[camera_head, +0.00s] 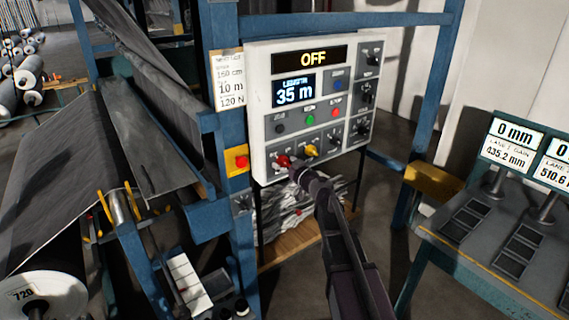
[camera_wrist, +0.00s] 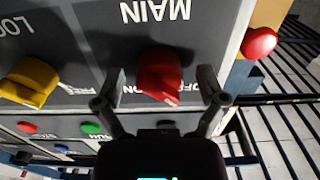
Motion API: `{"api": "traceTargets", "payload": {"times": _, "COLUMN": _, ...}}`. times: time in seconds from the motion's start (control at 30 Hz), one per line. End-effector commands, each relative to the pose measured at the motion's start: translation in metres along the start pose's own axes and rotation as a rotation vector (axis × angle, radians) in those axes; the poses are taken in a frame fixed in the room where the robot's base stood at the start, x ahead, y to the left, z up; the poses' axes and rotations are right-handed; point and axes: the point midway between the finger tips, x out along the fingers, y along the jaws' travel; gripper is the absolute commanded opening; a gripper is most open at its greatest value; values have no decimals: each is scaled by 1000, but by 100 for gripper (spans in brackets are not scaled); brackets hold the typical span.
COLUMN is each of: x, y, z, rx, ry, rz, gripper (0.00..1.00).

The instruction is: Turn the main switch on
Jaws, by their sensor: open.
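The main switch (camera_head: 284,160) is a red rotary knob at the lower left of the grey control panel (camera_head: 261,135). The wrist view is upside down and shows the red knob (camera_wrist: 159,72) under the label MAIN, with ON and OFF lettering partly hidden beside it. The knob's end leans towards the OFF side. The panel display (camera_head: 313,59) reads OFF. My gripper (camera_head: 295,171) is at the knob. In the wrist view my gripper (camera_wrist: 161,80) is open, one finger on each side of the knob, with gaps visible between fingers and knob.
A yellow knob (camera_head: 311,151) sits just right of the main switch. A red button on a yellow box (camera_head: 236,160) is to its left. Coloured push buttons (camera_head: 310,119) are above. A blue frame post (camera_head: 229,200) stands left, and a bench with displays (camera_head: 500,255) right.

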Motion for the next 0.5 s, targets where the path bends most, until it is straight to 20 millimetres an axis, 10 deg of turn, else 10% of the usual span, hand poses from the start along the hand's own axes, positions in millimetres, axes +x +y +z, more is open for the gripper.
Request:
{"api": "traceTargets", "payload": {"times": 0.23, "x": 0, "y": 0, "z": 0, "rx": 0, "ry": 0, "rz": 0, "gripper": 88}}
{"api": "traceTargets", "payload": {"times": 0.5, "x": 0, "y": 0, "z": 0, "rx": 0, "ry": 0, "rz": 0, "gripper": 8}}
